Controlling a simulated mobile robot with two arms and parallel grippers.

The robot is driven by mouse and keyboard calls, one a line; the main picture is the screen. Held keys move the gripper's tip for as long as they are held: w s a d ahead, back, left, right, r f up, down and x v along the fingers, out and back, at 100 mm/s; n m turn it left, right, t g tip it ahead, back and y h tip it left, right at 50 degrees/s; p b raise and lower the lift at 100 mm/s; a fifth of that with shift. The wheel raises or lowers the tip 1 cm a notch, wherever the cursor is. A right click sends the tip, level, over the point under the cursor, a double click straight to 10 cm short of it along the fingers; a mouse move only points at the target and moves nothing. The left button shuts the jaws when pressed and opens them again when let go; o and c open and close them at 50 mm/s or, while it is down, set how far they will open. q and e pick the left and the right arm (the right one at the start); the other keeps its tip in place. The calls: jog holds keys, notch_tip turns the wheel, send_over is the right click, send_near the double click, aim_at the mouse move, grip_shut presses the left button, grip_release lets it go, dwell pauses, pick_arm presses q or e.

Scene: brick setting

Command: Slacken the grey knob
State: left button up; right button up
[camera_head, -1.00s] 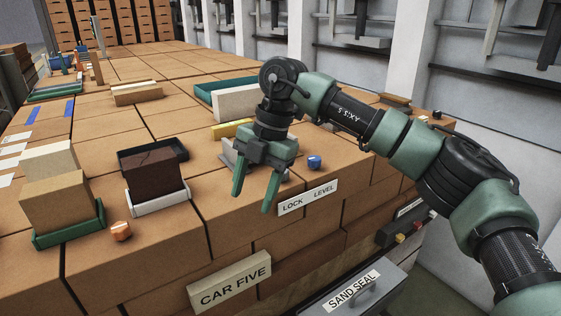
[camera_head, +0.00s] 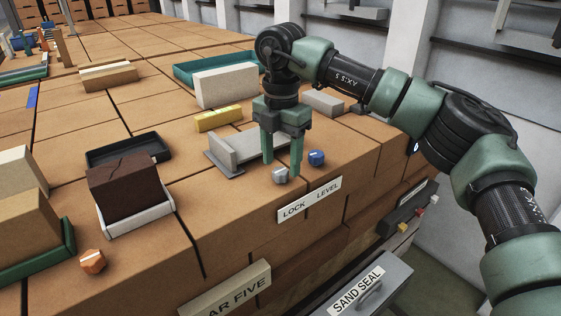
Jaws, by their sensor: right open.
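The grey knob (camera_head: 280,175) sits on the brick car top near its front edge, just behind the "LOCK LEVEL" label (camera_head: 311,200). My right gripper (camera_head: 282,172) points down over it. Its two green fingers are apart, and the knob shows between and just in front of their tips. I cannot tell whether a finger touches it. A blue knob (camera_head: 316,158) stands close to the right of the fingers. My left gripper is not in view.
An orange knob (camera_head: 92,261) sits at the front left. A grey bracket with a block (camera_head: 245,149) stands left of my fingers. A white tray (camera_head: 140,220) holds a dark brick (camera_head: 125,187). A yellow bar (camera_head: 218,118) and white block (camera_head: 226,87) lie behind.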

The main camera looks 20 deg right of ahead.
jog(key=shift+w+f, duration=0.1)
jog(key=shift+f, duration=0.9)
grip_shut()
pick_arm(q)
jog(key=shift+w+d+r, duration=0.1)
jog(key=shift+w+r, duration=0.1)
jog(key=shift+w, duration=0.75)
